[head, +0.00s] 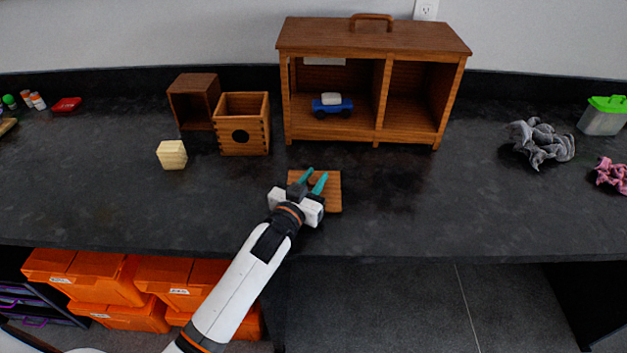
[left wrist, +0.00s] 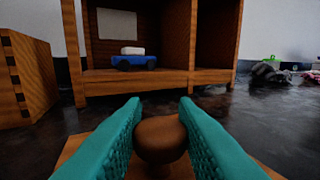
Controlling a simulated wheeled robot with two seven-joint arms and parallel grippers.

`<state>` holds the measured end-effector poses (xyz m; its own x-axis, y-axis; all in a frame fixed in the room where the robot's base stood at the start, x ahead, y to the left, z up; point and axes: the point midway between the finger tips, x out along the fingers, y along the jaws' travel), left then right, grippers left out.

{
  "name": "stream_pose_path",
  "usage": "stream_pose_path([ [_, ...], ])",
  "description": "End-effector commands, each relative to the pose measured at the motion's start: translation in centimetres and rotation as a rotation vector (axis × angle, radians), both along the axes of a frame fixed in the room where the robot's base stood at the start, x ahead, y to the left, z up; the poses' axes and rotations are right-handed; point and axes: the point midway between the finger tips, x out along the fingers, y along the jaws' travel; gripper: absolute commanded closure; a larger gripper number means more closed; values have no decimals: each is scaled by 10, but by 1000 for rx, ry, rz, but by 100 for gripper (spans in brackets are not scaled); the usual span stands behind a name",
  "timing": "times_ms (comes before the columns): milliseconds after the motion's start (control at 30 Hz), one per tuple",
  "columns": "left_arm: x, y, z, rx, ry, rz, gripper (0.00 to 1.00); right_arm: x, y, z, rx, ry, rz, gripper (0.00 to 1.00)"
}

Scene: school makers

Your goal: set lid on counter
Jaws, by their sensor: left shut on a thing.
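A square wooden lid (head: 331,199) is at the middle of the dark counter (head: 420,210), in front of the wooden cabinet. Its round brown knob (left wrist: 160,138) shows in the left wrist view between the teal fingers. My left gripper (head: 313,180) is shut on this knob from the front. The lid looks flat and at or very near the counter surface; I cannot tell whether it touches. My right gripper is not in view.
A wooden cabinet (head: 375,38) with a blue toy car (head: 332,105) stands behind the lid. Left of it are an open wooden box (head: 258,141), another wooden box (head: 194,87) and a pale block (head: 172,155). Grey cloth (head: 541,142) lies right. Counter right of the lid is clear.

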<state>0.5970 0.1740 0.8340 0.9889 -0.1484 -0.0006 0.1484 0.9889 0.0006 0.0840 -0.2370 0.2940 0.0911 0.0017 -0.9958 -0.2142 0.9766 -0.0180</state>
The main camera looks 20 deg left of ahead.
Motion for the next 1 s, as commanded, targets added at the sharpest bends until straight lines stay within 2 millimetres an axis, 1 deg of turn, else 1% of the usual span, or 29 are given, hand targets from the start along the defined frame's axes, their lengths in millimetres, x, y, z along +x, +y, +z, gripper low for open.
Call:
stream_pose_path([
  [200, 0, 0, 0, -1, -1, 0, 98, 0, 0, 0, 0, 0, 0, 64],
  [300, 0, 0, -3, -1, -1, 0, 98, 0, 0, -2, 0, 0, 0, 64],
  [333, 0, 0, -3, -1, 0, 0, 72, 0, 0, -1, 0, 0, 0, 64],
  [400, 0, 0, -2, -1, 0, 0, 61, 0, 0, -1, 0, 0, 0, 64],
  [467, 0, 0, -2, -1, 0, 0, 52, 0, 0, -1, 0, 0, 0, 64],
  [700, 0, 0, -2, -1, 0, 0, 52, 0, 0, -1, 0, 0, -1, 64],
  [800, 0, 0, 3, 0, -1, 0, 52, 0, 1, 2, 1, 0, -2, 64],
  [867, -7, 1, 0, -1, 2, 0, 52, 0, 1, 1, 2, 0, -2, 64],
  [967, -23, 3, -1, -1, 2, 0, 52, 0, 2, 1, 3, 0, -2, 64],
  [1000, -31, 5, -1, -2, 3, 0, 52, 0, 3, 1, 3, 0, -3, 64],
])
